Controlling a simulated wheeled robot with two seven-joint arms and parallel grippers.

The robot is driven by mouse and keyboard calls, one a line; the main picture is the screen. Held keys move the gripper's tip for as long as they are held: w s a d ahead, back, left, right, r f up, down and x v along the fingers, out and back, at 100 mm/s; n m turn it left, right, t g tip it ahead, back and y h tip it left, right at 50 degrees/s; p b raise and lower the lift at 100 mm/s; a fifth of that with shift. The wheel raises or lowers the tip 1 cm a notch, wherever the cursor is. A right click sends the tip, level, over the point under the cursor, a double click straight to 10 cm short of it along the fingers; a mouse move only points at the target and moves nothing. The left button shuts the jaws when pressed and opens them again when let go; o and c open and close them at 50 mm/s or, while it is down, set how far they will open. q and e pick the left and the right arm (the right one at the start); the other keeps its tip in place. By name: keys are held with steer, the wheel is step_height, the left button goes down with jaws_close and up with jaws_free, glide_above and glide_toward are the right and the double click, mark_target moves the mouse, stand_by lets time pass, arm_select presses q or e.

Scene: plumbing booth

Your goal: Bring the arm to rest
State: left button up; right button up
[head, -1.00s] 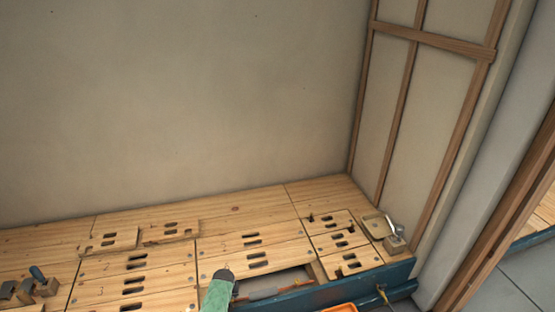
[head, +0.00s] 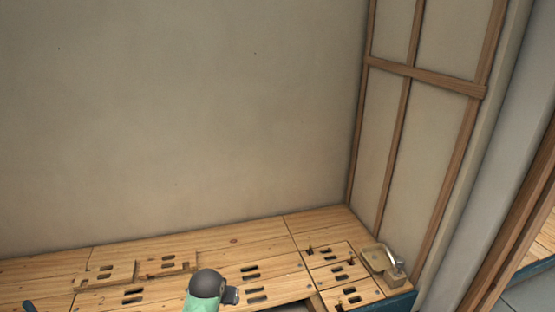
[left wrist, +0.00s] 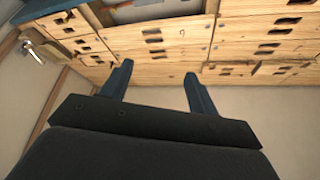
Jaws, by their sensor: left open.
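My left gripper (left wrist: 158,74) is open in the left wrist view. Its two dark fingers stand apart with nothing between them. They are in front of the slotted wooden boards and the pale wall, and touch nothing I can see. In the head view part of my left arm (head: 207,284) shows at the bottom edge, a green link with a grey rounded joint and a small dark part beside it. The fingers cannot be made out there. My right gripper is in neither view.
A wooden deck (head: 230,232) of slotted boards runs along the bare wall (head: 180,110). A metal fitting on a wooden block (head: 391,262) stands at the deck's right end, by the framed side panel (head: 425,130). An opening in the boards (left wrist: 150,11) shows in the left wrist view.

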arm_select(q)
steer(key=s+d+r+h+p, duration=0.15)
steer(key=s+r, duration=0.25)
steer(key=s, duration=0.7)
steer(key=s+d+r+p, duration=0.15)
steer(key=s+r, duration=0.25)
steer(key=s, duration=0.6)
steer(key=s+f+g+p, duration=0.1)
steer(key=s+f, duration=0.1)
steer(key=s, duration=0.5)
steer(key=s+f+g+p, duration=0.2)
steer(key=s+f, duration=0.1)
steer(key=s, duration=0.4)
steer(key=shift+s+a+m, duration=0.15)
steer(key=shift+s+m, duration=0.05)
steer(key=shift+m, duration=0.2)
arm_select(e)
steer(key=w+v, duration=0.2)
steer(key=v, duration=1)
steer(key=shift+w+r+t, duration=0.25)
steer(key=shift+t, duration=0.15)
